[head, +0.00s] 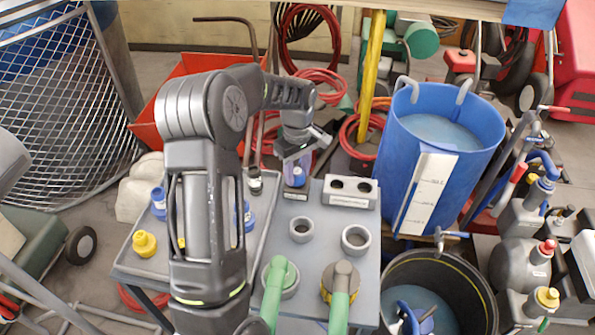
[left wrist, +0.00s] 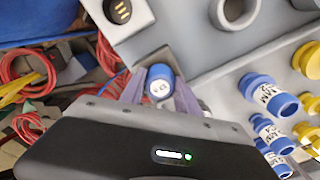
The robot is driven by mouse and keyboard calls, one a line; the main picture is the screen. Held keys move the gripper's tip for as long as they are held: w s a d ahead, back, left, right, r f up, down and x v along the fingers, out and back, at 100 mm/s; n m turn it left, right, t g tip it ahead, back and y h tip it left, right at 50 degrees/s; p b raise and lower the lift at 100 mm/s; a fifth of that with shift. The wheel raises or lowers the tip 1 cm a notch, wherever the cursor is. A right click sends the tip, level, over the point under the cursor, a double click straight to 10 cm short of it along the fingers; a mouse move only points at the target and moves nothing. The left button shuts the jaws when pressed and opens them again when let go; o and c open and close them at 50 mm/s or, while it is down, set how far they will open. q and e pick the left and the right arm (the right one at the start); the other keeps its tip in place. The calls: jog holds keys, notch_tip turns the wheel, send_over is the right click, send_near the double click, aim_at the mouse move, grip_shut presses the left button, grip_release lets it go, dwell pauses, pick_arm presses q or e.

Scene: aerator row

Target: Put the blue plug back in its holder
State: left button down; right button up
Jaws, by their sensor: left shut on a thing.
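My left gripper (head: 297,167) is over the far edge of the grey panel, left of the two-hole block. It is shut on a blue plug (left wrist: 160,80), which shows in the left wrist view between the two purplish fingers with a printed label on its end. In the head view the plug (head: 296,178) is partly hidden by the gripper. A grey block with two dark round holes (head: 349,202) stands right of the gripper; both holes look empty. I cannot tell whether the plug touches the panel.
Two grey ring sockets (head: 301,243) and two green-handled fittings (head: 280,290) are on the panel in front. A tray (head: 127,272) at left holds blue and yellow plugs (head: 145,244). A large blue tub (head: 487,150) and black bucket (head: 480,290) stand right.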

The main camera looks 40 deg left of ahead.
pick_arm(q)
jog(key=shift+f, duration=0.15)
jog(key=c, duration=0.8)
grip_release()
notch_tip(320, 180, up, 8)
jog(key=shift+f, duration=0.1)
jog(key=shift+d, duration=0.1)
